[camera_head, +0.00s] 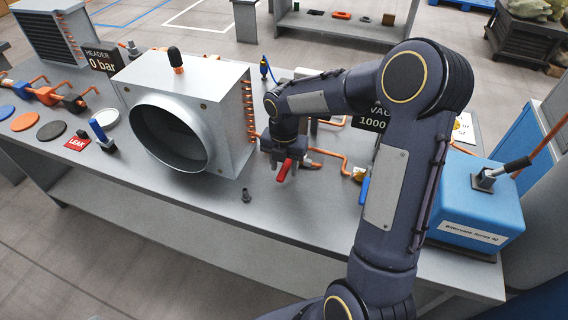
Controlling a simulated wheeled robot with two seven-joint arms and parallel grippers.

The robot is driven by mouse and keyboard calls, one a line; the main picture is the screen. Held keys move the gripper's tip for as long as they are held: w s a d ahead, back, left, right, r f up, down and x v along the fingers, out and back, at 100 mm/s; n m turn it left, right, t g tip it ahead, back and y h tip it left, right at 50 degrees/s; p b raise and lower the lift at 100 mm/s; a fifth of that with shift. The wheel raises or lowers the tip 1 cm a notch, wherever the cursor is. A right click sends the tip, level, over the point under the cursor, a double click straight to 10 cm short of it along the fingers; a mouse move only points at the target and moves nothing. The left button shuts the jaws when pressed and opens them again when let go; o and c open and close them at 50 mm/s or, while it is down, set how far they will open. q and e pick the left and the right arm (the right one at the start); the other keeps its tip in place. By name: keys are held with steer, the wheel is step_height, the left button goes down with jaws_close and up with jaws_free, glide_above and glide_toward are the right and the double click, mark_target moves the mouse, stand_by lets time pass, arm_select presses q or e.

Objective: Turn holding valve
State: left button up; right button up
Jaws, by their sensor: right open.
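A red lever handle (284,171) shows at the copper pipework to the right of the large grey duct box. I take it for the holding valve, though no label on it is readable. My right gripper (287,158) points down at this lever and is open. Its fingers are right at the lever, and I cannot tell whether they touch it. The valve body is mostly hidden behind the gripper. My left gripper is not in view.
The grey duct box (222,99) stands close left of my right gripper. A blue machine (473,208) sits at the bench's right end. A "HEADER 0 bar" sign (103,58) is at the back left. The front strip is mostly clear.

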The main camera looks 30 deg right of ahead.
jaws_close()
